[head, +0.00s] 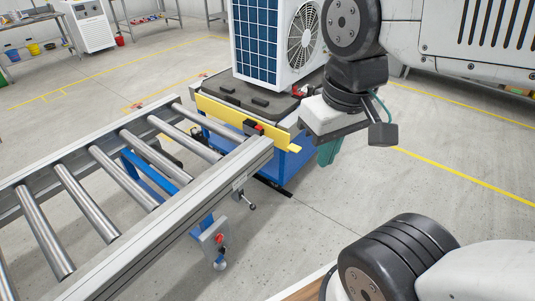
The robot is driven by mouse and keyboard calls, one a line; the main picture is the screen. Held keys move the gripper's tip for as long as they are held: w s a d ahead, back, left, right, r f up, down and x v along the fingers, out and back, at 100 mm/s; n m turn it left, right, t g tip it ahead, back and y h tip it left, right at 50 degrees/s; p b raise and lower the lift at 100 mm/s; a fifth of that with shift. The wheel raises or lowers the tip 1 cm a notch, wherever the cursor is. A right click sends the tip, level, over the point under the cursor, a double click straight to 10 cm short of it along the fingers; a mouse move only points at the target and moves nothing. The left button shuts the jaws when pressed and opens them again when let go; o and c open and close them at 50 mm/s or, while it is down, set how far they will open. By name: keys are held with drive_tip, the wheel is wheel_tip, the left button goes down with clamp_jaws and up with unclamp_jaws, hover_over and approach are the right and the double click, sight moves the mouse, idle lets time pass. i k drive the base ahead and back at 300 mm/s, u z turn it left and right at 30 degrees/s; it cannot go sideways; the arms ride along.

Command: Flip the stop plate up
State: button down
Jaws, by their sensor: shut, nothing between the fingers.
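The yellow stop plate (222,113) runs across the end of the roller conveyor, between the rollers and the cart with the heat pump. Its right end is a narrow tab that sticks out past the conveyor's side rail. A small black and red part sits at the rail end by the plate. My gripper (327,155) points down just right of that tab, with a small gap in the picture. Its teal fingers are together with nothing held.
The roller conveyor (190,201) fills the left. A heat pump unit (257,42) stands on a black-topped blue cart (287,163) behind the plate. A white slotted cabinet (480,35) is at the top right. The floor at right centre is clear.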

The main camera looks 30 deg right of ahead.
sight(235, 118)
drive_tip(key=z, duration=0.05)
drive_tip(key=i, duration=1)
drive_tip(key=z, duration=0.4)
